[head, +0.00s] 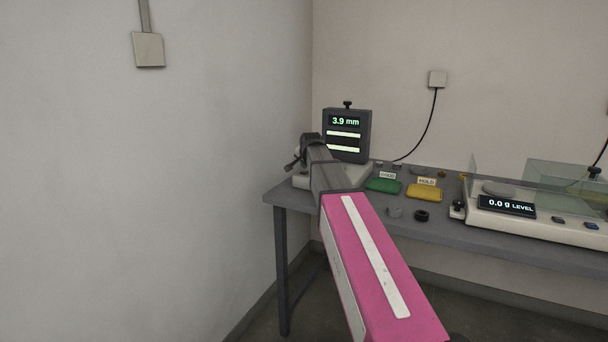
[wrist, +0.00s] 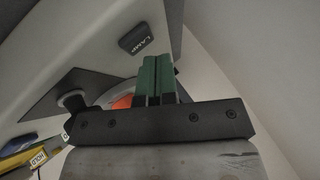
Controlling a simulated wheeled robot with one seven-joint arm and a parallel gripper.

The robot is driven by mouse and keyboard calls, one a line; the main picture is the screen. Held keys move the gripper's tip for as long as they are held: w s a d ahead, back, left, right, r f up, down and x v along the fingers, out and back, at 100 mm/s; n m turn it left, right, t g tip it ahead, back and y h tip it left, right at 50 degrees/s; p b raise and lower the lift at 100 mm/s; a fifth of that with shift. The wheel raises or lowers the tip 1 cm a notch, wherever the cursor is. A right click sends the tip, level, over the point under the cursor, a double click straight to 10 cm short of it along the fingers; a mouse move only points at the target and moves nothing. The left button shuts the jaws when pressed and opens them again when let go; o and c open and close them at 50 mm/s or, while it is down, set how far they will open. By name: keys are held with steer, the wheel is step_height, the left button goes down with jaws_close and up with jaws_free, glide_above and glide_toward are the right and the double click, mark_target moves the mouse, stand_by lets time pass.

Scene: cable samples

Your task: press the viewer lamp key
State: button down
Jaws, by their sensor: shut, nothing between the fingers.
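The viewer (head: 347,152) stands at the left end of the bench, its screen reading 3.9 mm above two lit bars. Its lamp key (wrist: 137,37) is a small dark key marked LAMP on a pale surface in the wrist view. My gripper (wrist: 158,62) shows there with green fingers shut together and empty. The fingertips lie just below and right of the key in the picture. I cannot tell how large the gap between them is. In the head view my arm hides the key and part of the viewer's base.
A green tray (head: 384,186) and a yellow HOLD tray (head: 424,193) lie right of the viewer. A balance (head: 540,220) reading 0.0 g stands further right. Small dark pieces lie at the bench's front. An orange round part (wrist: 122,101) shows behind my fingers. A wall closes the left side.

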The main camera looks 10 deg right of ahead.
mark_target(306, 172)
steer(key=shift+r, duration=3)
